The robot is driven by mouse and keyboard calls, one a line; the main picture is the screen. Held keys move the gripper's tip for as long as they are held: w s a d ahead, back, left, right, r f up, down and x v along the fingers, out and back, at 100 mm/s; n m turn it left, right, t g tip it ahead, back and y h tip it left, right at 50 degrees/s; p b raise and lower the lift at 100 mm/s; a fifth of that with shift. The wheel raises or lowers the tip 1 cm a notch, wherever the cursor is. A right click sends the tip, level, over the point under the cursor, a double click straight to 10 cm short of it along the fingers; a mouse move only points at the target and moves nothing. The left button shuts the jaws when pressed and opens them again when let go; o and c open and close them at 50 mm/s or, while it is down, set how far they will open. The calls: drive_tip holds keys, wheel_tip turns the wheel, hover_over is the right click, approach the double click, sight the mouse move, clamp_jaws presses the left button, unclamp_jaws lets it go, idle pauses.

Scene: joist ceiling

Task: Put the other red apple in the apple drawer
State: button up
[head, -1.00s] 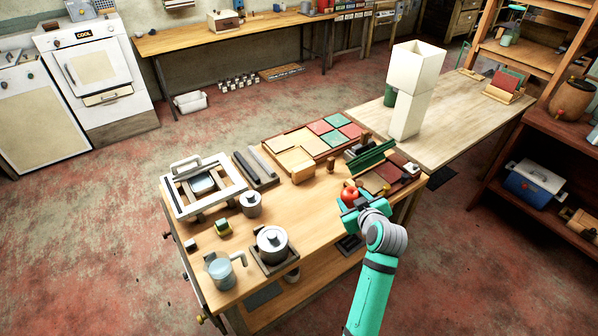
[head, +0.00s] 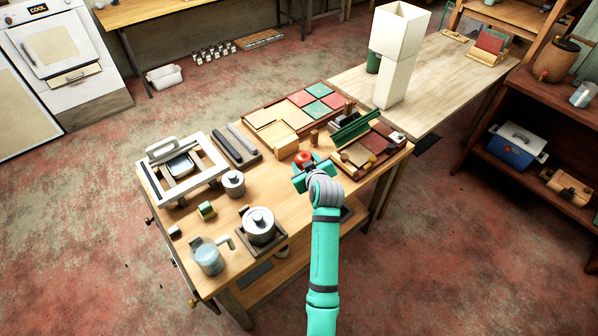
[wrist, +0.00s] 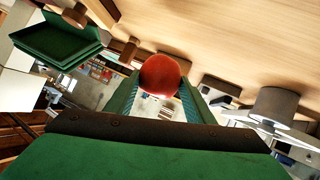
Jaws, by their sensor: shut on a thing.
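A red apple (head: 303,157) is held in my gripper (head: 304,166) above the wooden workbench (head: 215,255), near its front edge. In the wrist view the red apple (wrist: 160,73) sits between the two green fingers of my gripper (wrist: 158,92), which touch it on both sides. No drawer marked for apples can be made out in these frames, and no second apple shows.
A tall white column (head: 391,75) stands on the table behind.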

sight(300, 167)
drive_tip(key=shift+w+a+f, duration=0.2)
drive_tip(key=shift+a+f, duration=0.3)
drive_tip(key=shift+f, duration=0.05)
drive_tip(key=shift+w+a+f, duration=0.2)
drive_tip(key=shift+a+f, duration=0.3)
drive_tip(key=shift+f, duration=0.05)
drive_tip(key=shift+c, duration=0.2)
drive_tip(key=shift+w+a+f, duration=0.1)
drive_tip(key=shift+w+f, duration=0.05)
drive_tip(key=shift+f, duration=1.5)
drive_tip(key=o, duration=1.1)
drive_tip(key=shift+f, duration=0.1)
drive_tip(key=shift+o, duration=0.2)
